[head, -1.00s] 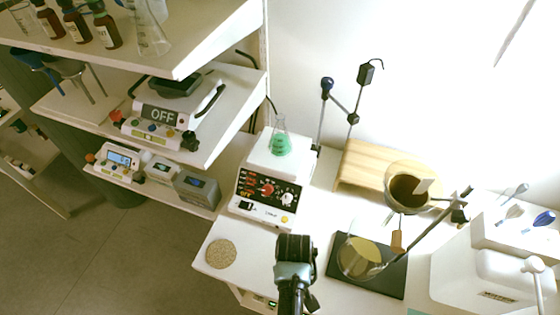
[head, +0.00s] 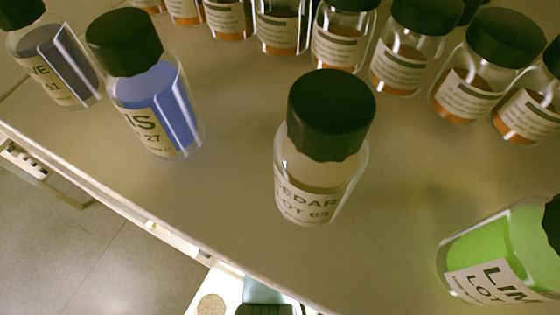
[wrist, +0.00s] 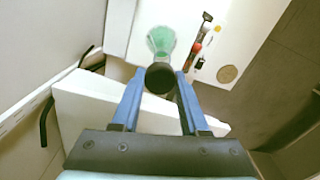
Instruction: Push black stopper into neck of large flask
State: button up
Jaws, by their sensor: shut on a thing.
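In the wrist view, the two blue fingers of my gripper (wrist: 160,88) are closed on a round black stopper (wrist: 159,77). Beyond the stopper is a clear flask with green liquid (wrist: 161,40), seen from above. The stopper overlaps the near part of the flask in the picture. I cannot tell whether they touch, or whether this is the large flask. The head view shows neither the flask nor the stopper.
Several capped bottles fill the head view's shelf (head: 400,190): a cedar bottle (head: 318,190), a blue bottle (head: 158,105), a green bottle (head: 490,250) and a back row.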

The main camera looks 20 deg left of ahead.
jog(key=shift+s+f+b, duration=0.3)
jog(key=shift+f+b, duration=0.3)
jog(key=shift+b, duration=0.25)
jog(key=shift+w+f+b, duration=0.1)
jog(key=shift+f+b, duration=0.7)
jog(key=shift+b, duration=0.05)
jog(key=shift+f, duration=0.1)
jog(key=shift+f+b, duration=0.3)
jog(key=shift+f, duration=0.45)
jog(key=shift+f, duration=0.25)
jog(key=shift+f+b, duration=0.3)
